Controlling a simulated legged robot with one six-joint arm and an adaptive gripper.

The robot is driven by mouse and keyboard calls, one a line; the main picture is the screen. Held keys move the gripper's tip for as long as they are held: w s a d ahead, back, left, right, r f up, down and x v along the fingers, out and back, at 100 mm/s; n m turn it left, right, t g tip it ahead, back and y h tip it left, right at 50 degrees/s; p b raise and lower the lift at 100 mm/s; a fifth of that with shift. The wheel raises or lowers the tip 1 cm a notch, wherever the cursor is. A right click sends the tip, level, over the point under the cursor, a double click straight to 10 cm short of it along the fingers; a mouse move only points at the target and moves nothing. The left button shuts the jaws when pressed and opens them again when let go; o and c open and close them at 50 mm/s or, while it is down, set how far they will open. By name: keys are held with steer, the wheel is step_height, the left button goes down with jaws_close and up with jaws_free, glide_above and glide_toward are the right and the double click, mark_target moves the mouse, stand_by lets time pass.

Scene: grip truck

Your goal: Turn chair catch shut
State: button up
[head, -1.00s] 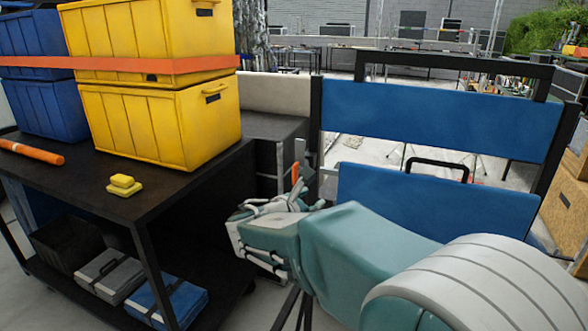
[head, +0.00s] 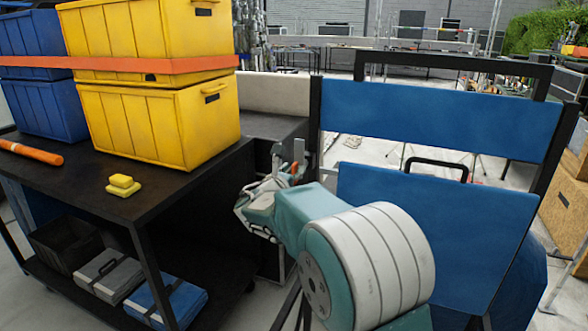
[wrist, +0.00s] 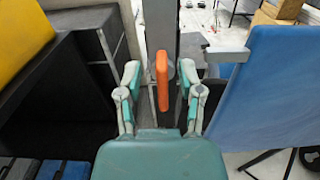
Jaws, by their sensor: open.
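The chair is folded, with a black frame and a blue back panel (head: 435,118); its lower blue panel also shows in the wrist view (wrist: 268,85). The catch is an orange upright lever (wrist: 162,82) by a grey metal post at the chair's left side. In the head view a small orange part of the catch (head: 295,169) shows just beyond my gripper (head: 287,180). In the wrist view my gripper (wrist: 160,88) is open, with one finger on each side of the lever. I cannot tell whether either finger touches it.
A black cart (head: 190,205) stands close at the left, with yellow bins (head: 150,120), blue bins (head: 40,105) and an orange strap. Cases lie on its lower shelf. A wooden crate (head: 565,225) stands at the far right.

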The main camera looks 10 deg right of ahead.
steer(key=shift+w+d, duration=0.35)
steer(key=shift+w, duration=0.1)
jaws_close()
